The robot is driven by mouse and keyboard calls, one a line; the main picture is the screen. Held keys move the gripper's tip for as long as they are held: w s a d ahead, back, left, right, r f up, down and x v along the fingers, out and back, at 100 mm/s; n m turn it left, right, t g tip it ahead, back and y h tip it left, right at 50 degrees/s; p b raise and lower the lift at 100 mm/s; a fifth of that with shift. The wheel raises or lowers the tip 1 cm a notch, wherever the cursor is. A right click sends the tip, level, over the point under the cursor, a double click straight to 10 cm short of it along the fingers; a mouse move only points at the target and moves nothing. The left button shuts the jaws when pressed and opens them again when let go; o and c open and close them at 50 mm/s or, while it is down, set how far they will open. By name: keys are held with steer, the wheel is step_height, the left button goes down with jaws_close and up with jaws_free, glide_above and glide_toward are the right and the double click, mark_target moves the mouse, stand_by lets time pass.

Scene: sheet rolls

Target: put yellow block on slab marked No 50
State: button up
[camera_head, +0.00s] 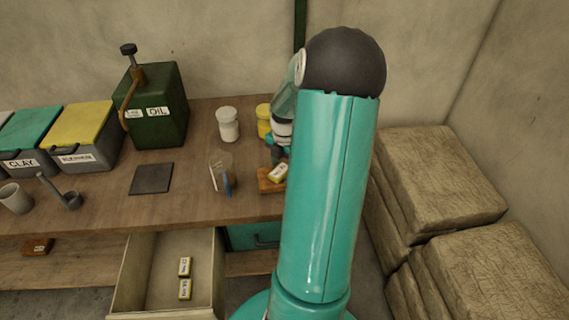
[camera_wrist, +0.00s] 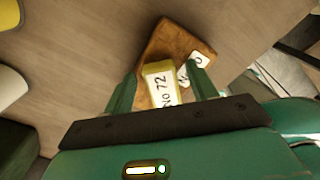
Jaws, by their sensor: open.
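A yellow block (camera_wrist: 158,84) with a white label reading "No 72" lies on an orange-brown slab (camera_wrist: 172,42). The slab has its own white label, partly hidden by a finger; only an "N" and a "0" can be made out. In the head view the block (camera_head: 278,172) and slab (camera_head: 267,184) are on the workbench, just left of my arm. My gripper (camera_wrist: 160,70) is open, with one finger on each side of the block. In the head view my gripper (camera_head: 279,154) is mostly hidden behind my arm.
An open drawer (camera_head: 135,268) holds two yellow labelled blocks (camera_head: 185,266). Another brown labelled slab (camera_head: 38,247) lies on the lower shelf. A glass jar (camera_head: 221,172), a white jar (camera_head: 228,124), a yellow jar (camera_head: 264,121) and a dark plate (camera_head: 151,178) stand on the bench (camera_head: 110,203).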

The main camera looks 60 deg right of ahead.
mark_target(284, 166)
step_height(284, 166, up, 12)
steer(key=w+a+r+m+h, duration=0.1)
steer(key=w+a+r+m, duration=0.3)
steer(key=a, duration=0.5)
steer(key=a+r+m+t+h, duration=0.1)
steer(key=a+r+m+t, duration=0.3)
steer(key=a, duration=0.8)
steer(key=s+a+r+m+y, duration=0.1)
steer(key=s+a+r+m, duration=0.1)
steer(key=a, duration=0.7)
steer(key=s+a+r+m+t+y, duration=0.1)
steer(key=s+a+r+m, duration=0.1)
steer(key=s+a+m, duration=0.3)
steer(key=a+m, duration=0.2)
steer(key=a, duration=0.2)
steer(key=shift+s+a+t, duration=0.3)
steer(key=shift+c, duration=0.3)
